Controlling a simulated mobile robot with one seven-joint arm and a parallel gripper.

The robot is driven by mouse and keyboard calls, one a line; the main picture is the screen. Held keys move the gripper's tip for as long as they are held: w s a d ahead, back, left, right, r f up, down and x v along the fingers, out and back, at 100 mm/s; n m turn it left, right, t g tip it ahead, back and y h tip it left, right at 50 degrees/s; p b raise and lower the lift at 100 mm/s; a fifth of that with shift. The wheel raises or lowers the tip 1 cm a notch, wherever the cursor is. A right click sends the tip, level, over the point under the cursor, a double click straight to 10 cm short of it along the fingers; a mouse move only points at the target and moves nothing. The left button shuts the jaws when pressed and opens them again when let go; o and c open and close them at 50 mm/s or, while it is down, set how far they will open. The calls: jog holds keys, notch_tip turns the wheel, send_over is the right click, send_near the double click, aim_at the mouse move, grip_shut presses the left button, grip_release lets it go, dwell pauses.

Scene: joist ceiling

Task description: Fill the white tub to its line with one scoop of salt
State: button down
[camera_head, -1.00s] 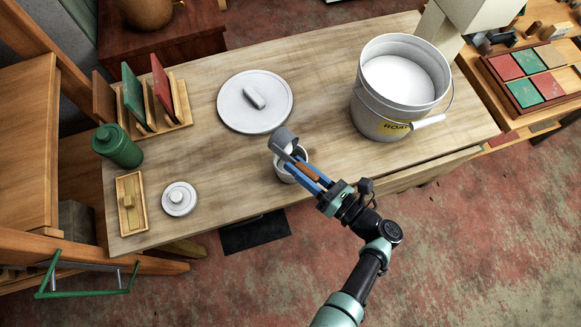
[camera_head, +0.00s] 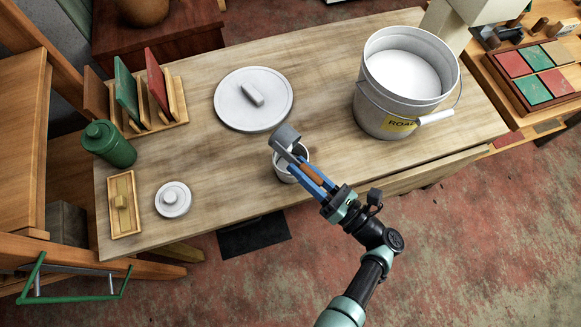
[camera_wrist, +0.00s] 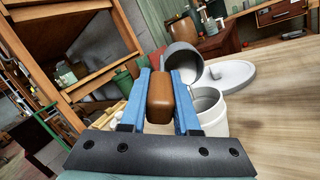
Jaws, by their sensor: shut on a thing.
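My gripper (camera_head: 313,178) is shut on the brown handle (camera_wrist: 160,100) of a grey metal scoop (camera_head: 286,139). The scoop's bowl (camera_wrist: 181,57) is tipped on its side at the far rim of the white tub (camera_head: 279,171), above the tub's mouth; I cannot tell whether they touch. The tub stands upright on the bench and also shows right of the fingers in the wrist view (camera_wrist: 213,122). The scoop and fingers partly hide its mouth, so its line and fill level cannot be made out. A large white bucket (camera_head: 383,122) of white salt (camera_head: 402,73) stands at the right.
A large round lid (camera_head: 235,112) lies behind the tub. A small lid (camera_head: 173,201), a wooden tray (camera_head: 124,222), a green canister (camera_head: 112,147) and a rack (camera_head: 178,111) stand at the left. Bare wood lies between tub and bucket.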

dwell(0.5)
jog(key=shift+f+b, duration=0.3)
jog(key=shift+b, duration=0.2)
jog(key=shift+f+b, duration=0.1)
jog(key=shift+b, duration=0.25)
jog(key=shift+d+r+t+y, duration=0.1)
jog(key=shift+r+t+y, duration=0.1)
jog(key=shift+t+y, duration=0.1)
jog(key=shift+s+f+b, duration=0.1)
jog(key=shift+f+b, duration=0.3)
jog(key=shift+b, duration=0.3)
jog(key=shift+r, duration=0.2)
